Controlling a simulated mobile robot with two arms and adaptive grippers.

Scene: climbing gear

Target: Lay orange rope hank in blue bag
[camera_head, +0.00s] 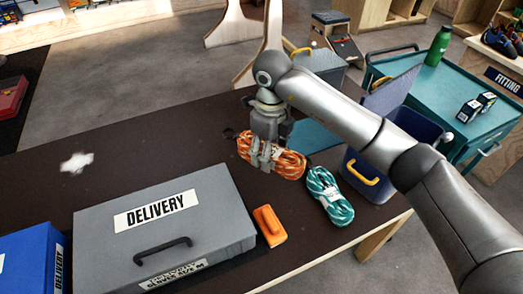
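The orange rope hank (286,163), with pale flecks, is over the dark table in the middle of the head view. My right gripper (264,158) points down onto it from above, and its fingers close around the hank's left-middle part. I cannot tell whether the hank still touches the table. The blue bag (383,190), with a yellow handle, is open-topped and stands right of the hank at the table's right edge. My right forearm hides part of it. My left gripper is not in view.
A teal rope hank (329,196) lies between the orange hank and the bag. A grey DELIVERY case (215,210) and an orange block (269,226) are in front. A teal cart (425,90) with a green bottle (438,46) stands behind right. The table's left part is mostly clear.

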